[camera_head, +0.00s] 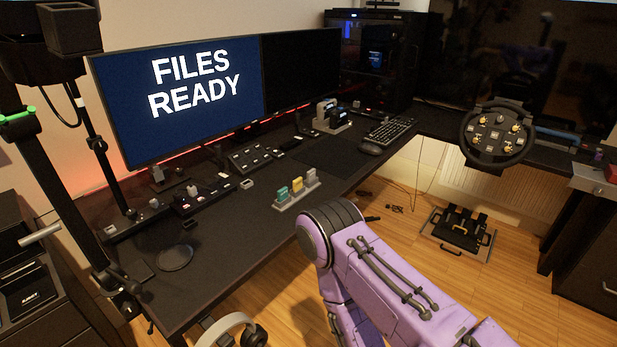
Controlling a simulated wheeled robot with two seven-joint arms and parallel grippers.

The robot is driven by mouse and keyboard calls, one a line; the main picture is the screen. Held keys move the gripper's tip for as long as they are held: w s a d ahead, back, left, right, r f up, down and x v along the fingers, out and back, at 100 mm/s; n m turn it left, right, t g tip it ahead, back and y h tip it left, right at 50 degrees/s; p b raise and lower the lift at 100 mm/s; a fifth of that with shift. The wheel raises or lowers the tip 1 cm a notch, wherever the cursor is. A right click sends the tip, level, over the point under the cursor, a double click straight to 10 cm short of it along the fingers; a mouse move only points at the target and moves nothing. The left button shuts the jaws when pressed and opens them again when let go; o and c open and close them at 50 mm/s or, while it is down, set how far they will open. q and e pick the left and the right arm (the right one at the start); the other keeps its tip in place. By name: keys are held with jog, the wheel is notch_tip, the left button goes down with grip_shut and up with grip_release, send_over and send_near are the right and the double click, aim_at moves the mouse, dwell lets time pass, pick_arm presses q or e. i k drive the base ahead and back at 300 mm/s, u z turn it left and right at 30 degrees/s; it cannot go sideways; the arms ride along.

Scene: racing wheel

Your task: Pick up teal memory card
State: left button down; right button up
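The teal memory card (283,193) stands upright at the left end of a small light grey holder (302,197) near the front edge of the dark desk. A yellow card (297,186) and a pale grey card (310,176) stand beside it in the same holder. My purple arm reaches in from the lower right, and its bend is just in front of the holder, apart from the teal card in the picture. Neither of my grippers shows.
The desk (240,225) is bare in front of the holder. A monitor (180,90) reads "FILES READY". A keyboard (390,131), a mouse (371,149) and a racing wheel (497,134) are to the right. A black stand (62,185) rises at left. Headphones (232,330) are below the desk's edge.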

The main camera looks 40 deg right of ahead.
aim_at(283, 194)
jog(key=z, duration=1.05)
